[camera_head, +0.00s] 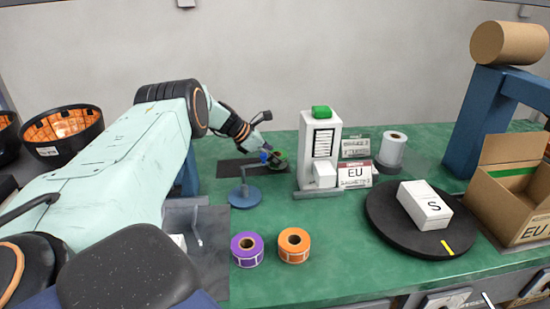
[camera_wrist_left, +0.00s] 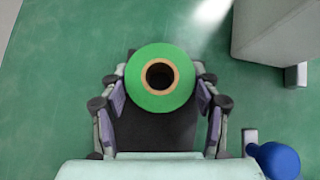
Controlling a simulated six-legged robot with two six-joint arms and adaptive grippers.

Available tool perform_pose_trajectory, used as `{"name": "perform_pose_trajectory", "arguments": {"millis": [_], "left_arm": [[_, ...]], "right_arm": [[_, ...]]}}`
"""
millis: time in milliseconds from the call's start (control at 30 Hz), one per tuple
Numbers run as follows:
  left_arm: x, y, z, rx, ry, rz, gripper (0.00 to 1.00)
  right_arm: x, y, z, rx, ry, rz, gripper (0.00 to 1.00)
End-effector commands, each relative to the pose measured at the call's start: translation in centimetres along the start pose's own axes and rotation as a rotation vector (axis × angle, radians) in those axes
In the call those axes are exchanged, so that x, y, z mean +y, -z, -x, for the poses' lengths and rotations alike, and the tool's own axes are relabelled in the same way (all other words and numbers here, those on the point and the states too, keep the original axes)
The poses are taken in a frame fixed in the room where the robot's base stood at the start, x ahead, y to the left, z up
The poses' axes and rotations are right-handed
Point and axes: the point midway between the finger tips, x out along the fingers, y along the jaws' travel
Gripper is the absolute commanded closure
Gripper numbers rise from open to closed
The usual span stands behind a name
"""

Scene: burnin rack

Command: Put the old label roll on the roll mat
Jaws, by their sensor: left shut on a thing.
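My left gripper (camera_head: 266,155) reaches over the far part of the green table, beside the white printer. It is shut on a green label roll (camera_wrist_left: 145,92), with a finger on each side; the roll's brown core faces the wrist camera. In the head view the green roll (camera_head: 281,154) is small and partly hidden by the gripper. The dark roll mat (camera_head: 232,169) lies flat under the gripper and also shows below the roll in the left wrist view (camera_wrist_left: 155,130). I cannot tell whether the roll touches the mat. My right gripper is not in view.
A blue-based stand (camera_head: 245,199) is close in front of the mat. The printer (camera_head: 309,150) stands just right. Purple (camera_head: 236,252) and orange (camera_head: 293,257) rolls lie nearer. A black turntable (camera_head: 385,222) carries a white box (camera_head: 424,206); an open carton (camera_head: 500,205) is far right.

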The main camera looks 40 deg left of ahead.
Motion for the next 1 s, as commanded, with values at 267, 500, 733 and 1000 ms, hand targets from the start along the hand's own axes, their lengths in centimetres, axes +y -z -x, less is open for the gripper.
{"name": "perform_pose_trajectory", "arguments": {"millis": [267, 500, 733, 1000], "left_arm": [[0.0, 0.4, -0.4, 0.000, -0.001, 0.001, 0.76], [0.0, 0.4, -0.3, 0.000, 0.000, 0.001, 0.28], [0.0, 0.3, -0.2, 0.000, 0.000, 0.001, 0.28], [0.1, -0.3, 2.9, -0.005, -0.002, 0.004, 0.28]], "right_arm": [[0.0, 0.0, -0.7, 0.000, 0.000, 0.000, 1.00], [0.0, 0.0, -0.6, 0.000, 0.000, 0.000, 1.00], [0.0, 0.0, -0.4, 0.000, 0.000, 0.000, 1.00], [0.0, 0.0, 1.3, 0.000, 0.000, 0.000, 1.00]]}}
